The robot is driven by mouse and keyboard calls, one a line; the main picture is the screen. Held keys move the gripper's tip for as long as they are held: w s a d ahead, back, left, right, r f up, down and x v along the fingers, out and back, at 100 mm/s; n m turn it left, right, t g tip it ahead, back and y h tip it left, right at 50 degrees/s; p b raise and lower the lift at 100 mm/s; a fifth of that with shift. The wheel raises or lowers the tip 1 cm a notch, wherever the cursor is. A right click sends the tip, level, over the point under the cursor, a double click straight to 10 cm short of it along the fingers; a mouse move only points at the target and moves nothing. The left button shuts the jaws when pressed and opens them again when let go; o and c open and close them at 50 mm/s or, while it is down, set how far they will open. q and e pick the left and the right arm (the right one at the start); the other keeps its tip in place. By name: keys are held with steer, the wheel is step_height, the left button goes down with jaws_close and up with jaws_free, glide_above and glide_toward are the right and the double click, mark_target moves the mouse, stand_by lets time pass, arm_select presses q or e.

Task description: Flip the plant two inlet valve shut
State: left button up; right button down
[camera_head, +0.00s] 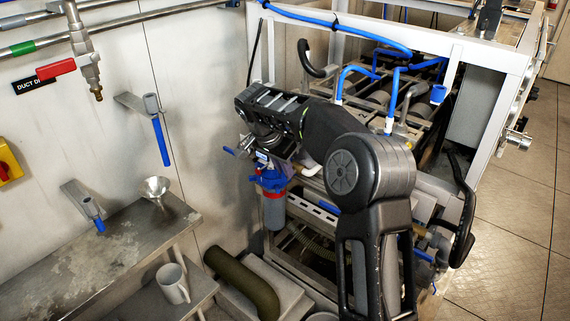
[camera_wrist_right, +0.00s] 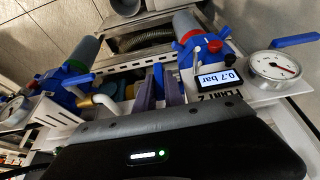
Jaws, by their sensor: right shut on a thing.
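My right arm reaches in from the lower right in the head view. Its gripper (camera_head: 264,152) is over the plant two panel, with the fingertips largely hidden by the wrist. In the right wrist view the two purple-grey fingers (camera_wrist_right: 160,88) are shut on a blue lever handle (camera_wrist_right: 158,77), which looks like the plant two inlet valve. Its valve body and pipe are hidden. The "PLANT 2" label (camera_wrist_right: 220,93) and a display reading 0.7 bar (camera_wrist_right: 218,78) are just right of the fingers. My left gripper is out of view.
In the wrist view, a round gauge (camera_wrist_right: 272,66) and another blue lever (camera_wrist_right: 295,40) are at the right. A metal bench (camera_head: 90,260) stands left of the frame.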

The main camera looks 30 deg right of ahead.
steer(key=c, duration=1.4)
jaws_free()
steer(key=shift+c, duration=0.2)
